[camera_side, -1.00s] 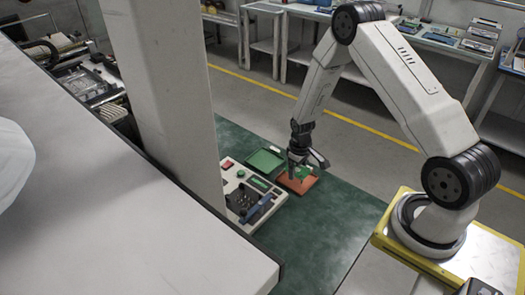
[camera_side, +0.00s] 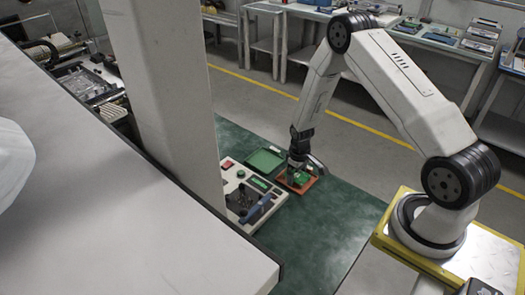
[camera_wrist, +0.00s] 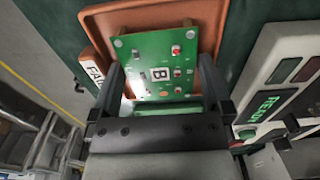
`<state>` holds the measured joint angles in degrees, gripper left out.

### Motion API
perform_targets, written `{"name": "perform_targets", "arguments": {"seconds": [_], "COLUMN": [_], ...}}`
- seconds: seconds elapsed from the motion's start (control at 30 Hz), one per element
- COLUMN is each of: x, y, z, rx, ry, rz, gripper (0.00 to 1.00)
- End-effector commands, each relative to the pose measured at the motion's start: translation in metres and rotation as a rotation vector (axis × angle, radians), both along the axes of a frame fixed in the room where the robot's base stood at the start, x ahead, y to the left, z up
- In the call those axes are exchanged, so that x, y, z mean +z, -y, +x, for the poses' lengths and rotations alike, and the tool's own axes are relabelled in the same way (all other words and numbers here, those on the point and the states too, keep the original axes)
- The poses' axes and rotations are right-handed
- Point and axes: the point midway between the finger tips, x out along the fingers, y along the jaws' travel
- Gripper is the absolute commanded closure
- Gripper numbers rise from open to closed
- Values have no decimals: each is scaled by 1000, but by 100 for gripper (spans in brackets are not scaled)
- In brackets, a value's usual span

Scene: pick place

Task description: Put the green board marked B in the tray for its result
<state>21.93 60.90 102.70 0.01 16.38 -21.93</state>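The green board marked B (camera_wrist: 158,62) lies over the orange tray (camera_wrist: 98,22), whose label (camera_wrist: 95,72) shows the letters FA. In the side view the board (camera_side: 302,178) appears low in the orange tray (camera_side: 284,184). My gripper (camera_wrist: 162,70) is down at the tray, with a finger on either side of the board's near part. It also shows in the side view (camera_side: 303,172). The left finger hides part of the board's edge. Whether the fingers press on the board or stand just clear of it cannot be told. The board's near end is partly hidden.
A green tray (camera_side: 265,160) lies just left of the orange one. A test unit (camera_side: 236,184) with a red button and a dark fixture stands close by; its display (camera_wrist: 268,103) reads READY. The green mat (camera_side: 335,220) is clear toward the front right.

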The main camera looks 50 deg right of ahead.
Motion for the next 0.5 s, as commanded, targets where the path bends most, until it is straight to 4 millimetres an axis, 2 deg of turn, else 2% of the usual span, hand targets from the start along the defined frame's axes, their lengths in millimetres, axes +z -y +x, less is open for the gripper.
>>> {"name": "perform_targets", "arguments": {"seconds": [0.27,0.5], "x": [7,28], "y": [0,0], "z": [0,1], "rx": [0,0], "ry": [1,2], "rz": [0,-1], "gripper": [0,0]}}
